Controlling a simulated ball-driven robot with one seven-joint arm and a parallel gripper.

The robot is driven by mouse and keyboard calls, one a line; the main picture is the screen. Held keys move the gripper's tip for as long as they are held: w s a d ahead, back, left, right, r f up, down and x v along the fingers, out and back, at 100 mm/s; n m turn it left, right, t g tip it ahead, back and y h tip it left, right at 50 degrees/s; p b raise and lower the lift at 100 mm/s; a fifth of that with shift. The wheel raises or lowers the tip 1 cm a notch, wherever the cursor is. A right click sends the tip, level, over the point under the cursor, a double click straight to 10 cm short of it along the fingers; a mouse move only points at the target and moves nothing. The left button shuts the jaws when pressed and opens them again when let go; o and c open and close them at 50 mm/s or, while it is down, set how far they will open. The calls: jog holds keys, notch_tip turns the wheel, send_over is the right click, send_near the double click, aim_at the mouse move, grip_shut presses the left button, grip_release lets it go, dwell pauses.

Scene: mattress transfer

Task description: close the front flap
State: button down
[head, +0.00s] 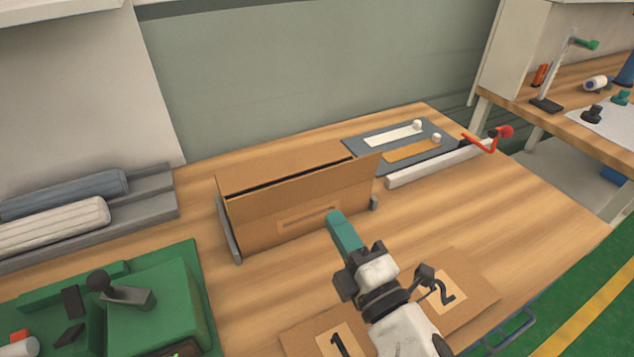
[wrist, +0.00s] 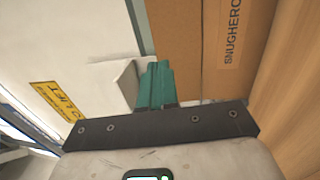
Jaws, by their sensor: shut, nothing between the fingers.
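A brown cardboard box (head: 265,233) stands on the wooden table. Its front flap (head: 310,189) stands up along the front top edge, with a dark gap behind it. The top behind the gap (head: 270,167) looks covered by cardboard. My gripper (head: 338,222) has teal fingers, shut and empty, in front of the box near its right half. In the wrist view, the shut fingertips (wrist: 156,72) show beside the box's cardboard (wrist: 234,75), with a printed label on the front. I cannot tell whether they touch it.
Grey brackets flank the box (head: 231,245). A green fixture (head: 160,320) is at the front left, rolls on a grey rack (head: 150,205) at the left. A panel with strips (head: 365,155) and a rail (head: 430,168) lie behind right.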

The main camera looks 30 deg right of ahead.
aim_at(309, 177)
jog(key=w, duration=0.2)
jog(key=w+r+p, duration=0.1)
jog(key=w, duration=0.4)
jog(key=shift+w+r+p, duration=0.15)
jog(key=shift+w+p, duration=0.15)
jog(key=shift+p, duration=0.05)
jog(key=shift+r+p, duration=0.25)
jog(key=shift+p, duration=0.3)
